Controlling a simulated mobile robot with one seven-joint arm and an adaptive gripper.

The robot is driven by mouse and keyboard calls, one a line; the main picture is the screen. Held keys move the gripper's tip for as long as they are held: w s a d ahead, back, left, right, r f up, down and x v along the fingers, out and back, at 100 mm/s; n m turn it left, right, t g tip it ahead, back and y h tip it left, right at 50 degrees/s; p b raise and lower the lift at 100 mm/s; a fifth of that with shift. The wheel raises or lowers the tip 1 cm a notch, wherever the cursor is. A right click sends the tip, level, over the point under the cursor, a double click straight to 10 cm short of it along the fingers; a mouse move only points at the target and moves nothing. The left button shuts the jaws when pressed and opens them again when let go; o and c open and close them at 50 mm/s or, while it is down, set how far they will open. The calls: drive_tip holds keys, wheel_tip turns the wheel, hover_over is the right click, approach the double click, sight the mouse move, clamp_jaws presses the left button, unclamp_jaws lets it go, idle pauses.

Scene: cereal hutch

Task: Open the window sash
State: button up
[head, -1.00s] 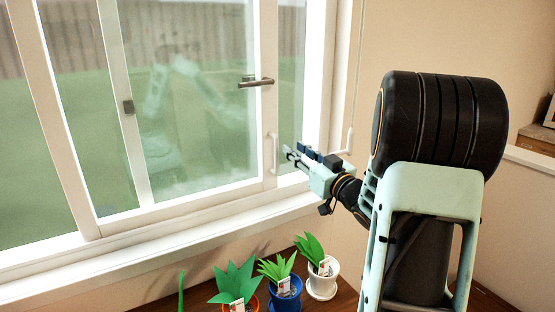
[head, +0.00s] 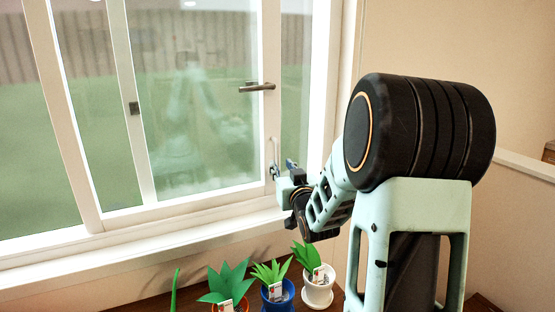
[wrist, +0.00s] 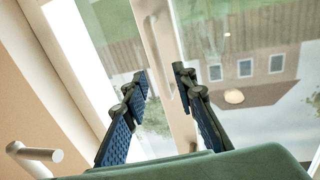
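The window sash (head: 268,120) is a white-framed glass panel that looks shut in its frame. A dark lever handle (head: 257,87) lies horizontal on its right stile. A white vertical pull handle (head: 273,148) sits lower on that stile. My gripper (head: 291,165) is at the pull handle's lower end, pointing at the stile. In the wrist view my gripper (wrist: 160,74) is open, with its two dark fingers apart and the pale handle bar (wrist: 168,60) showing in the gap between their tips. I cannot tell whether either finger touches it.
Potted plants stand on the wooden surface below: a white pot (head: 318,291), a blue pot (head: 278,300) and an orange pot. The sill (head: 150,255) is clear. A white rod end (wrist: 40,155) juts out at lower left in the wrist view.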

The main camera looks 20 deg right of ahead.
sight(278, 160)
drive_tip(key=w, duration=0.3)
drive_tip(key=w+d, duration=0.1)
drive_tip(key=w, duration=0.1)
drive_tip(key=shift+w+p, duration=0.3)
drive_tip(key=shift+p, duration=0.05)
clamp_jaws()
